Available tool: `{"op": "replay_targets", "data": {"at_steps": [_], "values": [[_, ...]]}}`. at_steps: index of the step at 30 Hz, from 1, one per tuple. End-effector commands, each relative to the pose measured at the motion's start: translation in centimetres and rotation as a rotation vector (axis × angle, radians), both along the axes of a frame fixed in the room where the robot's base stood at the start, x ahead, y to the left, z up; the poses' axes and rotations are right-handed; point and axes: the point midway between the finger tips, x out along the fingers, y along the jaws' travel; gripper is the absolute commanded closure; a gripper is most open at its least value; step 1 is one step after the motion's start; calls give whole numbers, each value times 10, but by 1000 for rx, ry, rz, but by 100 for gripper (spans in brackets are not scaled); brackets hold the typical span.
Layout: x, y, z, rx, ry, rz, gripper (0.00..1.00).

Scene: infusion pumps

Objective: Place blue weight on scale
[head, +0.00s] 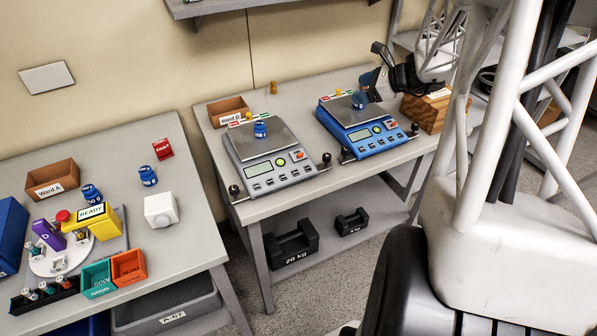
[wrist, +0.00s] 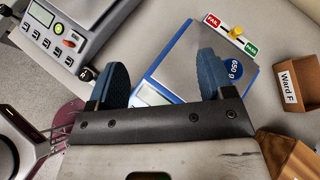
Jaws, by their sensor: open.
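The blue scale (head: 372,138) stands on the middle table, with a blue weight (head: 359,100) on its pan. In the wrist view this weight (wrist: 235,70) reads 650 g; the right finger partly hides it. My gripper (head: 374,84) is open just above the blue scale's pan; in the wrist view the fingers (wrist: 164,78) are wide apart with nothing between them, and the weight is outside the right finger. I cannot tell whether they touch. The grey scale (head: 272,172) bears another blue weight (head: 260,130). Two more blue weights (head: 92,193) (head: 148,176) are on the left table.
A Ward D box (head: 228,109) stands behind the grey scale. A Ward F box (wrist: 298,82) and a wooden box (head: 432,112) are by the blue scale. The left table holds a white cube (head: 161,210) and bins.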

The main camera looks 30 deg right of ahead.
Motion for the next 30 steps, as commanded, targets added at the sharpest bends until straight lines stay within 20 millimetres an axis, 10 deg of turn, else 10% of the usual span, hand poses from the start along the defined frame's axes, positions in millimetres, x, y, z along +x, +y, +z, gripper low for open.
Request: {"op": "replay_targets", "data": {"at_steps": [15, 30], "values": [[-66, 199, 49, -497, -33, 648, 25], [-175, 312, 68, -973, -150, 1266, 25]]}}
